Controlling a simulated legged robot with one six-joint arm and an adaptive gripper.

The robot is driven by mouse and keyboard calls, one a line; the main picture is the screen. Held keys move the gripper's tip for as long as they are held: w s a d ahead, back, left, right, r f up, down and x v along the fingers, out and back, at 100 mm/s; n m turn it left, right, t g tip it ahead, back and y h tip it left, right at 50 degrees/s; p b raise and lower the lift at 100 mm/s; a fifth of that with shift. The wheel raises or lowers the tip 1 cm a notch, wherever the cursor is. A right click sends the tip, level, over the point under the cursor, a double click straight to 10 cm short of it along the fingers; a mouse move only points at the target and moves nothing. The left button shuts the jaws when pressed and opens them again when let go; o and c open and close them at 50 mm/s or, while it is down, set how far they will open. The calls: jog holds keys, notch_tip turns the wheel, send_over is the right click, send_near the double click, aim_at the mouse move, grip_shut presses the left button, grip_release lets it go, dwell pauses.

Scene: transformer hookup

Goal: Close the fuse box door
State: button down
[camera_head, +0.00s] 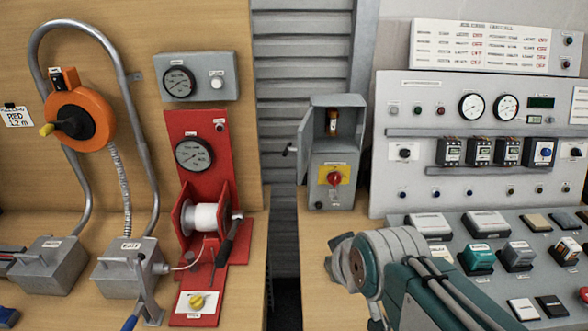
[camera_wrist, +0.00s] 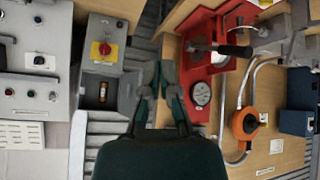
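The grey fuse box (camera_head: 349,155) stands on the wooden bench in the head view, with a yellow plate and red knob (camera_head: 334,180) on its lower front. Its upper compartment is open and shows a fuse (camera_head: 332,122). The door (camera_head: 306,151) hangs open at the left, with a dark handle at its outer side. In the wrist view the scene is upside down, with the fuse box (camera_wrist: 85,75) and its door (camera_wrist: 129,93) left of my gripper (camera_wrist: 160,66). The head view shows my arm below the box; the fingertips cannot be made out there.
A control panel (camera_head: 440,185) with gauges and switches stands right of the fuse box. A red stand (camera_head: 195,130) with a spool is on the left bench, beside an orange reel (camera_head: 95,108). A gap between the benches lies left of the box.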

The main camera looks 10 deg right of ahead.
jog(key=w+a+f+n+t+h, duration=0.1)
jog(key=w+a+n+t, duration=0.15)
jog(key=w+n, duration=0.35)
jog(key=w+a+f+n+t, duration=0.1)
jog(key=w+a+n+t, duration=0.2)
jog(key=w, duration=0.6)
jog(key=w+a+f+n+t+h, duration=0.1)
jog(key=w+n+t, duration=0.4)
jog(key=w, duration=0.2)
jog(key=w+d, duration=0.4)
jog(key=w, duration=0.4)
jog(key=shift+w, duration=0.35)
jog(key=shift+s+d+y, duration=0.1)
jog(key=shift+d+y, duration=0.1)
jog(key=shift+y, duration=0.1)
